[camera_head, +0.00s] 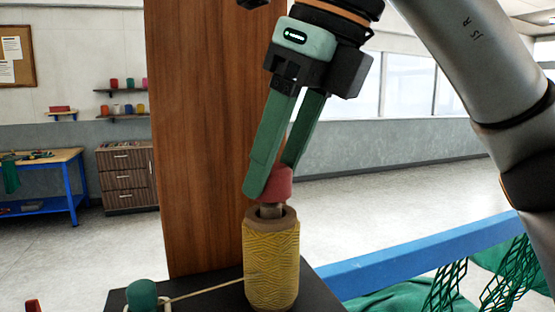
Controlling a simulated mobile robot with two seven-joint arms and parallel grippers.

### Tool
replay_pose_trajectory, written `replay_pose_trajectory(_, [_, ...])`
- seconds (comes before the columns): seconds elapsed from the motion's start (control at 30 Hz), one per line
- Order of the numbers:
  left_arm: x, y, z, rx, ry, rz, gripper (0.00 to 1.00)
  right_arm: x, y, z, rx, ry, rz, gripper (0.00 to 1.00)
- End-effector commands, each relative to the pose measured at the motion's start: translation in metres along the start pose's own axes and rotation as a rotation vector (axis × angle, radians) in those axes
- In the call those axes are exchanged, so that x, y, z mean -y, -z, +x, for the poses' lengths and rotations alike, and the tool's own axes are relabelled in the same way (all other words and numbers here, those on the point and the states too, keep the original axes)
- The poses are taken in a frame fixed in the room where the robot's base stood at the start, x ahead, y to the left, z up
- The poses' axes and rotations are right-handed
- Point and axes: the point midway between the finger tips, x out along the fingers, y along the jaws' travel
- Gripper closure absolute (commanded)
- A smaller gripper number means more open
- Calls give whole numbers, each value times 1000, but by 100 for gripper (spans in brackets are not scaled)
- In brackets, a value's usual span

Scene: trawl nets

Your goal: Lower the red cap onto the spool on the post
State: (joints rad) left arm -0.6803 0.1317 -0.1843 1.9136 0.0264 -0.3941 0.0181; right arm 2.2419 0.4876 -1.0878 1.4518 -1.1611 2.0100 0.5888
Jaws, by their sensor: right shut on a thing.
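The red cap (279,183) is between the fingertips of my right gripper (268,180), whose green fingers are shut on it. The fingers come down at a tilt from the upper right and hide part of the cap. The cap is right above the yellow wound spool (271,265), which stands upright. The grey tip of the post (271,210) shows in the spool's brown top opening, just under the cap. I cannot tell whether the cap touches the post tip. My left gripper is not in view.
The spool stands on a black top (318,290) with a green knob (142,294) at left; a thread runs between them. A tall wooden panel (195,130) rises behind. A blue rail (420,255) and green netting (500,285) lie at right. A workbench (45,180) is far left.

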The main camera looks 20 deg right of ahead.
Motion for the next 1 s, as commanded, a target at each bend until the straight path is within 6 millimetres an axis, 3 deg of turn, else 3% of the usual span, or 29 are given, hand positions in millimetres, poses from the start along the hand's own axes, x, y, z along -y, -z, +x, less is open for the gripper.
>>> replay_pose_trajectory(1.0, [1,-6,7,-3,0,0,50,0,5,13,1,-1,0,100])
